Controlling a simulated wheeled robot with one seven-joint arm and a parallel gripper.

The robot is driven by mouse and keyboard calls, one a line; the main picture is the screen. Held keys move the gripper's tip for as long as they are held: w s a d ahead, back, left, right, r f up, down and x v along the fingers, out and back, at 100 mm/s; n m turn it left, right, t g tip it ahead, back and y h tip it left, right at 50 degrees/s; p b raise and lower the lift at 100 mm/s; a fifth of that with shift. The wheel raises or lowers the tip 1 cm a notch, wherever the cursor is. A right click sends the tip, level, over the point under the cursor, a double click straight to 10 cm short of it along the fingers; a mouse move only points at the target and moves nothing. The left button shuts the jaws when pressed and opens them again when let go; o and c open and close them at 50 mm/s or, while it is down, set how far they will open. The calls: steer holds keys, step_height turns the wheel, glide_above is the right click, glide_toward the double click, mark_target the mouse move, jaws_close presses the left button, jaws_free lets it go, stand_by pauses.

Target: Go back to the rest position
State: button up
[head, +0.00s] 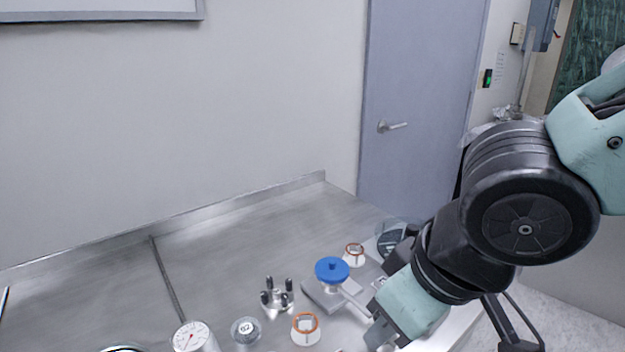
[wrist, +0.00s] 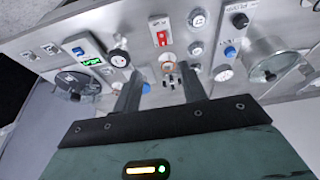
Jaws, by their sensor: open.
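My gripper (wrist: 160,82) is open in the wrist view, with its two dark fingers apart. Nothing is held between them. An orange-ringed white fitting (wrist: 169,66) and a small pronged metal part show beyond and between the fingers, and I cannot tell the exact gap. In the head view my arm reaches from the right down over the near right part of the metal bench (head: 225,255). Its teal wrist hides part of the bench there, and the fingertips are not clear in that view.
A blue-topped valve (head: 332,270), a pronged metal part (head: 276,295), orange-ringed fittings (head: 305,328) and a dial gauge (head: 192,338) stand on the bench. A wall rises behind it. A grey door (head: 420,90) is at the back right. The bench's left part is mostly clear.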

steer(key=s+d+f+g+h, duration=0.1)
steer(key=s+d+f+g, duration=0.2)
steer(key=s+f, duration=0.1)
steer(key=shift+s+n+h, duration=0.3)
steer(key=shift+s+n, duration=0.1)
steer(key=shift+s, duration=0.3)
stand_by(0.5)
